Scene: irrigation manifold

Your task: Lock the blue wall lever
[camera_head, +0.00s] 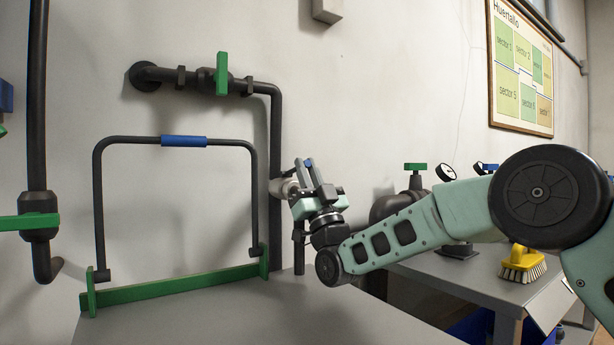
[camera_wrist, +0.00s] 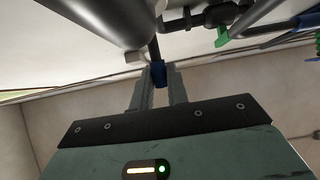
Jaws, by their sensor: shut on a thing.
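The blue wall lever (camera_wrist: 158,73) shows in the wrist view as a blue grip on a dark rod, between my two fingers. My gripper (camera_wrist: 161,84) is shut on it. In the head view my gripper (camera_head: 309,172) is right of the middle, close to the wall and beside the vertical dark pipe. A bit of blue shows between the fingers there, but the fingers hide most of the lever. I cannot tell from these views how far the lever is turned or whether a latch holds it.
A dark hoop with a blue sleeve (camera_head: 184,141) stands on a green bar (camera_head: 170,290) to the left. A green-handled valve (camera_head: 222,74) is on the pipe above. At right, a grey table (camera_head: 455,275) bears a yellow brush (camera_head: 522,264). The grey surface in front is bare.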

